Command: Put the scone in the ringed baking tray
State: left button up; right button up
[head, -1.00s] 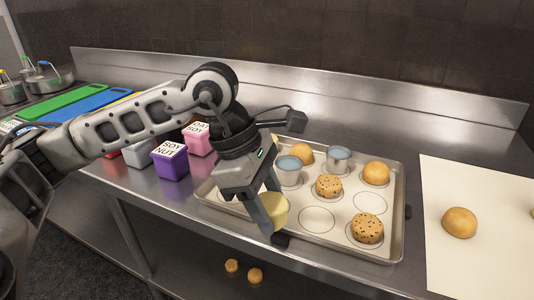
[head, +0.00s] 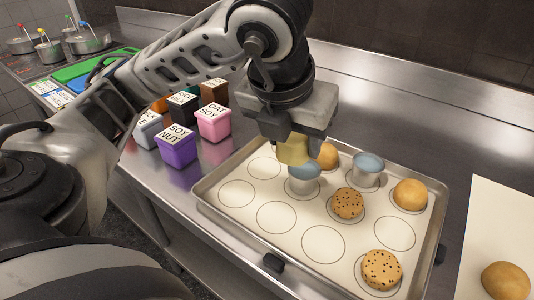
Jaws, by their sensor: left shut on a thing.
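The ringed baking tray (head: 222,214) lies on the steel counter, with a pale ringed liner. My left gripper (head: 294,150) points down over the back left part of the tray and is shut on the pale yellow scone (head: 293,151). The scone appears above the liner, just behind and left of a small metal cup; the exact gap below it cannot be told. Several front and left rings are empty. My right gripper is not in view.
On the tray stand two metal cups (head: 303,180), speckled cookies (head: 381,268) and round buns (head: 410,194). Another bun (head: 505,281) lies on a pale board at right. Labelled boxes (head: 176,147) stand left of the tray.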

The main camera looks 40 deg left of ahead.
pick_arm(q)
jog(key=b, duration=0.5)
send_near(267, 165)
jog(key=shift+w+a+f, duration=0.1)
jog(key=shift+w+f, duration=0.7)
jog(key=shift+w, duration=0.15)
jog(key=shift+a+f, duration=0.15)
jog(key=shift+f, duration=0.05)
jog(key=shift+w+a+f+b, duration=0.1)
jog(key=shift+f+b, duration=0.1)
jog(key=shift+f, duration=0.4)
jog(key=shift+a+f+b, duration=0.1)
jog(key=shift+f+b, duration=0.05)
jog(key=shift+f, duration=0.9)
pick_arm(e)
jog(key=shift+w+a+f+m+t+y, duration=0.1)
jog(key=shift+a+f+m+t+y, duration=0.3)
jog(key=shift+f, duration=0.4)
pick_arm(q)
jog(key=shift+f, duration=0.1)
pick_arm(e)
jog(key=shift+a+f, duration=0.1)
pick_arm(q)
jog(key=o, duration=1)
jog(key=shift+c, duration=0.2)
